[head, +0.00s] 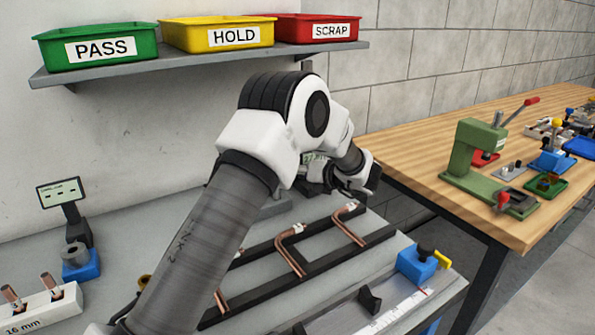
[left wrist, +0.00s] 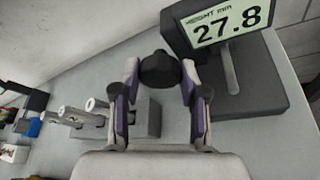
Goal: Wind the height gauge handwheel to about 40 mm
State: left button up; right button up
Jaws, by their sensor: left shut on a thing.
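The height gauge display (left wrist: 222,27) reads 27.8 under the label HEIGHT MM in the left wrist view. It stands on a dark grey base (left wrist: 262,85) with a light post in front. The black handwheel (left wrist: 160,70) sits beside the display. My left gripper (left wrist: 160,82) is shut on the handwheel, one finger on each side. In the head view my left gripper (head: 358,180) is at the back of the grey bench, and my arm hides most of the gauge. My right gripper is not in view.
A blue clamp (head: 416,263) stands by a ruler. Green, yellow and red trays sit on a shelf (head: 200,62) above. A wooden bench (head: 430,150) with a green press stands right.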

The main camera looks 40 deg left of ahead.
pick_arm(q)
jog(key=m+g+y, duration=0.1)
jog(key=m, duration=0.2)
jog(key=shift+w+f+g, duration=0.1)
jog(key=shift+g, duration=0.2)
jog(key=m+g+y+b, duration=0.1)
jog(key=m+y, duration=0.1)
jog(key=m, duration=0.2)
jog(key=shift+m, duration=0.3)
jog(key=o, duration=1.1)
jog(key=shift+f, duration=0.1)
